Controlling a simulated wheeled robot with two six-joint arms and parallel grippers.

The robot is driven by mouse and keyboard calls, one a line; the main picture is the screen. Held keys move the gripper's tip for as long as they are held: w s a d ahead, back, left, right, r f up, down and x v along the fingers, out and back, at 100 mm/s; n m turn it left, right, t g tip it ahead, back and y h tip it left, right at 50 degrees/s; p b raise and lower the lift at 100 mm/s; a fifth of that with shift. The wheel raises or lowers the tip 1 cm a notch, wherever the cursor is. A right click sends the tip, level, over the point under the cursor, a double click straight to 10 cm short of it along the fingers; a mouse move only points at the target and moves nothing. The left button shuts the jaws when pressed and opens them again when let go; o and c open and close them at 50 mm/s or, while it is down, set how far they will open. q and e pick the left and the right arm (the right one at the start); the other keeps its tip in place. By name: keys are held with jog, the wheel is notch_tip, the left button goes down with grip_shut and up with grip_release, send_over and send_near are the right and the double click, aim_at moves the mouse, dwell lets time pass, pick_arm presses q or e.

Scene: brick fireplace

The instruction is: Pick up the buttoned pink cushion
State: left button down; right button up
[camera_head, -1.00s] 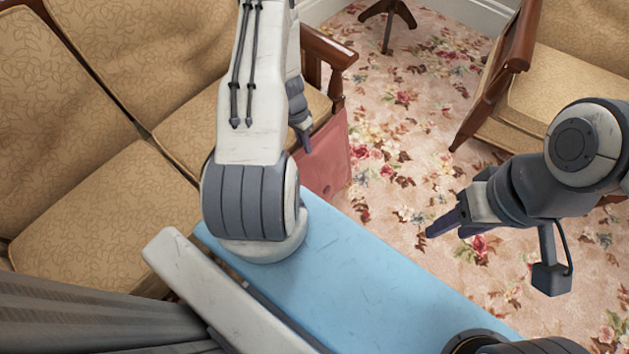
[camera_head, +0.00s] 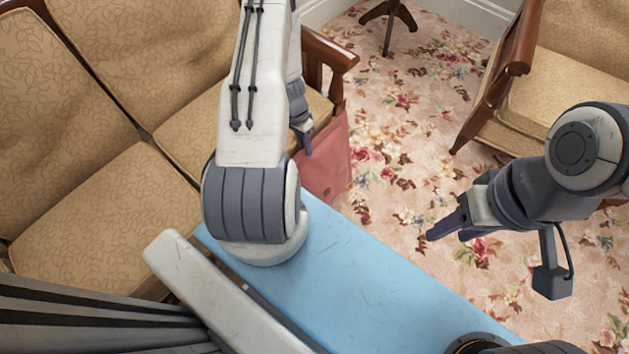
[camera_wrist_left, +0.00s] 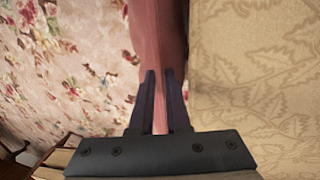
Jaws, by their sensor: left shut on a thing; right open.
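The pink cushion (camera_head: 327,158) hangs at the front right end of the tan sofa, partly hidden behind my left arm. In the left wrist view the cushion (camera_wrist_left: 158,40) is seen edge-on between the fingers. My left gripper (camera_wrist_left: 160,100) is shut on the cushion's edge; in the head view only a fingertip of this gripper (camera_head: 304,140) shows. My right gripper (camera_head: 446,228) is open and empty above the floral carpet.
The tan patterned sofa (camera_head: 110,205) fills the left, with its wooden armrest (camera_head: 328,48) beside the cushion. A tan armchair (camera_head: 560,105) stands at the upper right. A dark wooden stand foot (camera_head: 388,22) is at the top. The floral carpet (camera_head: 400,130) between them is open.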

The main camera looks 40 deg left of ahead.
pick_arm(q)
jog(key=shift+r, duration=0.1)
jog(key=shift+d+r, duration=0.25)
jog(key=shift+r, duration=0.05)
jog(key=s+d+r+b, duration=0.1)
jog(key=d+r+b, duration=0.1)
jog(key=d+r, duration=0.5)
jog(key=shift+d+r, duration=0.15)
jog(key=shift+d, duration=3.1)
